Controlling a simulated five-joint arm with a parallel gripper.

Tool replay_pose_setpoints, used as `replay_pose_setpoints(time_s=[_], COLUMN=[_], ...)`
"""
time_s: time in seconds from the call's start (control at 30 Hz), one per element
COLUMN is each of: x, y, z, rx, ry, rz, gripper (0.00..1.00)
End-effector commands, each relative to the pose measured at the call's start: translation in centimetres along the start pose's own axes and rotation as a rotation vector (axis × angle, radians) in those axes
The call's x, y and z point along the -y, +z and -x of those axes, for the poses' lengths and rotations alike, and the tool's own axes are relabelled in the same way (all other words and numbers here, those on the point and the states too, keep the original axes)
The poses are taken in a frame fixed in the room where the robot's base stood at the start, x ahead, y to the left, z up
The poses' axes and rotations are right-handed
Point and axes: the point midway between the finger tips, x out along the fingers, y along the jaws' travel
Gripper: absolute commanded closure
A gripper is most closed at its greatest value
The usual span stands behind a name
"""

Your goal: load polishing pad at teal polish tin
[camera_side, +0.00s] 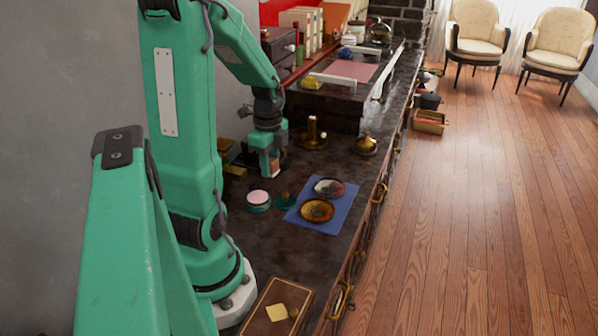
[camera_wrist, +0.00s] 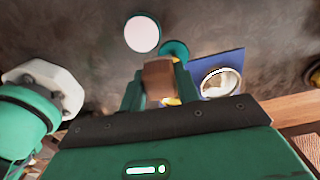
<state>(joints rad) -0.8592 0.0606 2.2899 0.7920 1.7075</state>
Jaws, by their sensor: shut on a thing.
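My gripper (camera_side: 270,168) is shut on a small brown block, which I take to be the polishing pad (camera_wrist: 158,76). The block's lower end shows pinkish-brown in the side view (camera_side: 275,171). The teal polish tin (camera_side: 258,201) stands open on the dark counter with pale pink polish filling its top. It shows as a pale disc (camera_wrist: 142,34) beyond the fingertips in the wrist view. A round teal piece with a raised middle, perhaps its lid (camera_side: 285,201), lies just right of the tin. The gripper is behind the tin and apart from it.
A blue cloth (camera_side: 335,222) with two round dishes lies right of the tin. A brass candlestick (camera_side: 312,134) and a brass pot (camera_side: 365,146) stand farther back. The counter in front of the tin is clear.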

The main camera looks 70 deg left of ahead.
Motion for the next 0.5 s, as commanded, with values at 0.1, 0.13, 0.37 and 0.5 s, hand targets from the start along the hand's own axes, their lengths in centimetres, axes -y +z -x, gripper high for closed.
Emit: replay_pose_setpoints(time_s=[0.1,0.13,0.37,0.5], x=[-1.1,-1.4,-2.4,-2.5], y=[1.6,1.9,3.0,3.1], z=[-0.1,-0.1,-0.3,-0.3], rx=[0.000,0.000,0.000,0.000], ry=[-0.002,-0.002,-0.001,-0.001], rz=[0.005,0.004,0.001,-0.001], gripper=[0.86,0.86,0.86,0.86])
